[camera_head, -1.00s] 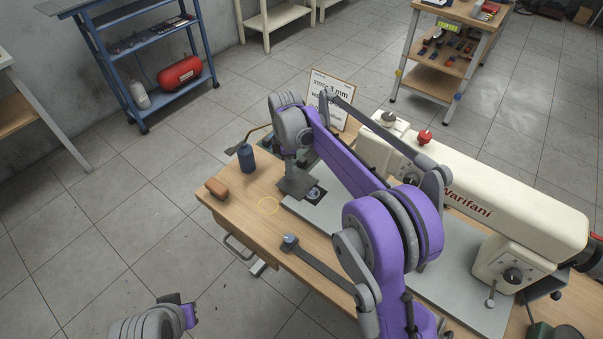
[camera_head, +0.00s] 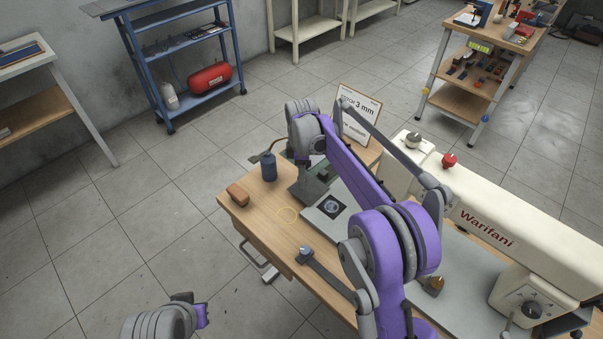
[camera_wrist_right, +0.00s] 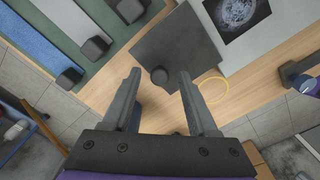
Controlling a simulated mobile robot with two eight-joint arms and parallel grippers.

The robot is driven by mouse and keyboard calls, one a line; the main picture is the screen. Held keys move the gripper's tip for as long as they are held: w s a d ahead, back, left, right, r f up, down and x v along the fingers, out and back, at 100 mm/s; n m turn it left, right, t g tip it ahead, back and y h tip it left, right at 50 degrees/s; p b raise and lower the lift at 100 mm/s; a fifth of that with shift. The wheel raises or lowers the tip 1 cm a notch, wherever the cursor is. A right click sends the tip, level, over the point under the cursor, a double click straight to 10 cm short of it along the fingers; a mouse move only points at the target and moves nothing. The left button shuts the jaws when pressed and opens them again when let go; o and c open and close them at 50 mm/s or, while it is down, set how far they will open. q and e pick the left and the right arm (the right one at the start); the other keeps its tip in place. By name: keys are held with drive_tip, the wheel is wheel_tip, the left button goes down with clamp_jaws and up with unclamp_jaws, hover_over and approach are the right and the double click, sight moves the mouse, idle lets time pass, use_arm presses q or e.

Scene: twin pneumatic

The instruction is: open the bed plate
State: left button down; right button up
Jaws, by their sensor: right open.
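The bed plate (camera_head: 308,192) is a small dark grey plate at the left end of the machine's light grey bed. It lies clear of the black square opening (camera_head: 333,207), where a round metal part shows. In the right wrist view the plate (camera_wrist_right: 190,42) carries a dark knob (camera_wrist_right: 160,76) near its edge. My right gripper (camera_wrist_right: 160,80) is open, its fingers apart on either side of the knob; contact is not clear. In the head view my right arm covers the fingertips. My left arm's end (camera_head: 165,321) is at the bottom left, its fingers hidden.
A blue bottle (camera_head: 269,167) and a brown block (camera_head: 237,194) stand on the wooden table near its left corner. A sign (camera_head: 357,110) stands behind. The cream machine (camera_head: 490,230) fills the right. A dark lever (camera_head: 325,274) lies along the front.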

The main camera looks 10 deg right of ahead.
drive_tip(key=shift+r, duration=0.15)
wheel_tip(320, 180, up, 10)
drive_tip(key=shift+r+p, duration=0.25)
drive_tip(key=shift+p, duration=0.2)
drive_tip(key=shift+r, duration=0.1)
drive_tip(key=s+d+r+m+t+p, duration=0.1)
drive_tip(key=s+d+r+m, duration=0.25)
drive_tip(key=s, duration=0.45)
drive_tip(key=s+d+r+m+t+p, duration=0.1)
drive_tip(key=s+d+r+m+t, duration=0.1)
drive_tip(key=s+m, duration=0.4)
drive_tip(key=s+d+f+m+t, duration=0.1)
drive_tip(key=s+f+m, duration=0.2)
drive_tip(key=s, duration=0.7)
drive_tip(key=s+d+f+m+t+p, duration=0.1)
drive_tip(key=s+f+m, duration=0.3)
drive_tip(key=s, duration=0.6)
drive_tip(key=shift+d+f, duration=0.45)
drive_tip(key=shift+f, duration=0.5)
